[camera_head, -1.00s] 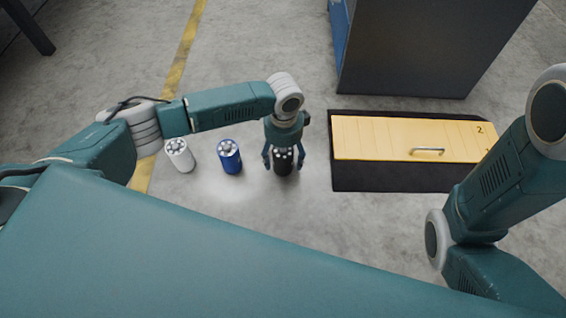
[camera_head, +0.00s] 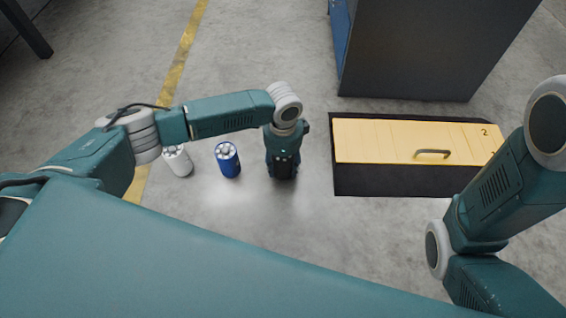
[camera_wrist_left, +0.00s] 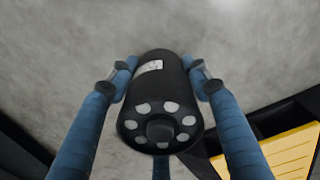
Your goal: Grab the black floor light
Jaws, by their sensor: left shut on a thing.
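The black floor light (camera_wrist_left: 157,92) is a dark cylinder with a ring of pale round lamps on its end and a small white label on its side. In the left wrist view it sits between the fingers of my left gripper (camera_wrist_left: 160,80), which press on its two sides. In the head view my left gripper (camera_head: 283,160) points down over the floor, and the black light (camera_head: 284,172) is mostly hidden under it. I cannot tell whether the light touches the floor. My right gripper is out of view; only its arm shows at the right.
A blue light (camera_head: 228,160) and a white light (camera_head: 177,161) stand on the floor left of the black one. A yellow drawer-like panel (camera_head: 390,140) with a handle lies in a black surround at the right. A dark cabinet (camera_head: 410,50) stands behind it.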

